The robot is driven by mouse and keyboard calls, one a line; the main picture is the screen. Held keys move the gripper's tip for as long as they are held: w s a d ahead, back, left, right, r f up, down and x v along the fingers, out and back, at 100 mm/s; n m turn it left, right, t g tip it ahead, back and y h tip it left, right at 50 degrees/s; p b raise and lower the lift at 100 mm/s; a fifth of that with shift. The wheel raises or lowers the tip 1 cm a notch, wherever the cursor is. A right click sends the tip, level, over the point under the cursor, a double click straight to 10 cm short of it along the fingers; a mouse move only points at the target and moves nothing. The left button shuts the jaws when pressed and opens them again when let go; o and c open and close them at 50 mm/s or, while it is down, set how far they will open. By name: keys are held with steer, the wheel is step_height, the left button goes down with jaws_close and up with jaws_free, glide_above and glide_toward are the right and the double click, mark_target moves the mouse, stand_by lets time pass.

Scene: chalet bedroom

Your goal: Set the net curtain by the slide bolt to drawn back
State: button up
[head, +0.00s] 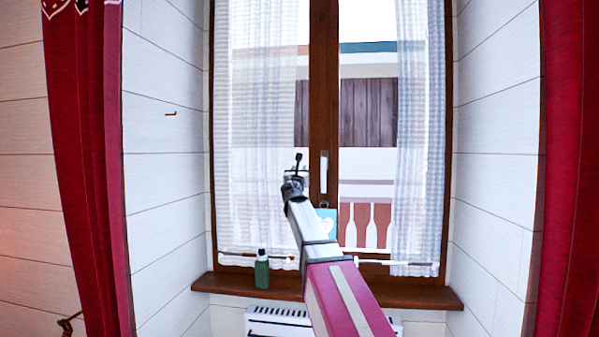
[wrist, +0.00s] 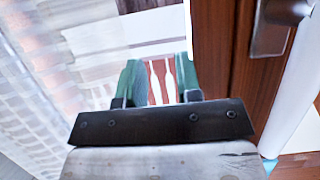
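A sheer checked net curtain (head: 245,190) hangs over the left window pane and covers much of it. A second net curtain (head: 415,150) hangs bunched at the right side of the right pane. A white handle (head: 324,172) is on the middle window post, with a small dark fitting (head: 322,201) below it; I cannot tell which is the slide bolt. My gripper (head: 298,165) is in front of the left pane, just left of the post. In the wrist view, its green fingers (wrist: 160,85) are apart with nothing between them. The left curtain (wrist: 40,90) is left of them.
A wooden sill (head: 415,293) runs below the window, with a green bottle (head: 262,270) at its left. A blue card (head: 327,223) stands partly behind my arm. Red drapes hang at the left (head: 85,170) and right (head: 568,170). A white radiator (head: 275,316) is below the sill.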

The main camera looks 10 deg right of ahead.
steer(key=shift+w+d+r, duration=0.2)
steer(key=shift+w, duration=0.25)
jaws_close()
glide_toward(239, 164)
steer(key=x, duration=0.5)
steer(key=shift+w, duration=0.25)
jaws_free()
steer(key=shift+a, duration=0.1)
steer(key=shift+s, duration=0.15)
